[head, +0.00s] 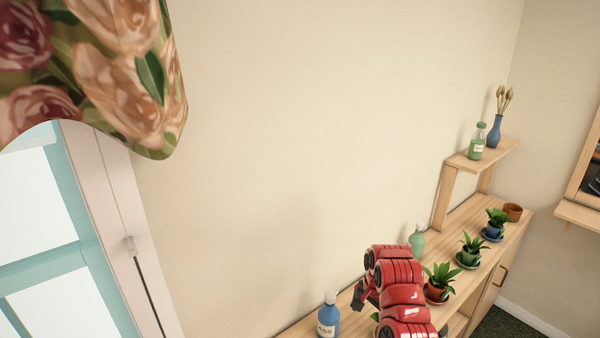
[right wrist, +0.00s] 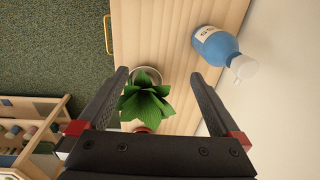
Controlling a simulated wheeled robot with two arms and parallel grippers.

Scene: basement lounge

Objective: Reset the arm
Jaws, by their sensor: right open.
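My right arm, red and segmented, reaches over the wooden cabinet in the head view, and its dark right gripper (head: 362,294) shows at its left side. In the right wrist view, the right gripper (right wrist: 159,73) is open with its two dark fingers wide apart. A green potted plant (right wrist: 146,103) shows between the fingers, nearer the left one; I cannot tell whether they touch. A blue bottle with a white cap (right wrist: 216,46) lies beyond the right fingertip in the picture; it also stands in the head view (head: 328,318). My left gripper is not in view.
The wooden cabinet top (head: 513,222) carries several potted plants, a green bottle (head: 417,242) and a brown pot (head: 512,212). A raised shelf (head: 463,161) holds a blue vase (head: 495,132) and a small green bottle (head: 477,143). Floral fabric (head: 120,60) hangs at upper left.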

